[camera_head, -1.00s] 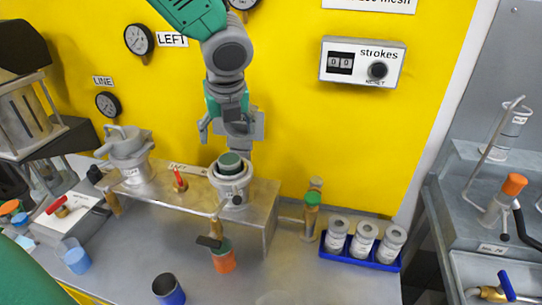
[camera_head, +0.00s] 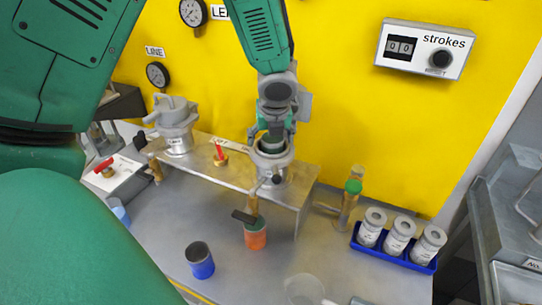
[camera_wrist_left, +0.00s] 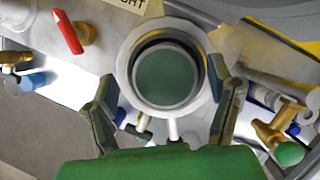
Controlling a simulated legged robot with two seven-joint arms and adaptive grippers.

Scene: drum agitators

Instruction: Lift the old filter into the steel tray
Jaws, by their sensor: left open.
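The old filter shows in the left wrist view as a round dark green top (camera_wrist_left: 165,77) inside the pale ring of an open housing (camera_wrist_left: 126,62). In the head view this housing (camera_head: 271,172) stands at the right end of the steel bench shelf, and the filter is mostly hidden under my gripper. My left gripper (camera_head: 271,136) points down just over the housing. In the wrist view its fingers (camera_wrist_left: 165,108) are apart, one on each side of the housing, with nothing gripped. A shallow steel tray (camera_head: 512,284) is partly in view at the lower right edge. My right gripper is not in view.
A lidded housing (camera_head: 176,132) stands left on the shelf, with a red-handled valve (camera_head: 220,155) between. A blue rack (camera_head: 392,250) holds several grey-white cartridges. An orange cup (camera_head: 255,236) and a blue cup (camera_head: 200,262) stand in front. A green-capped fitting (camera_head: 353,187) is close right.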

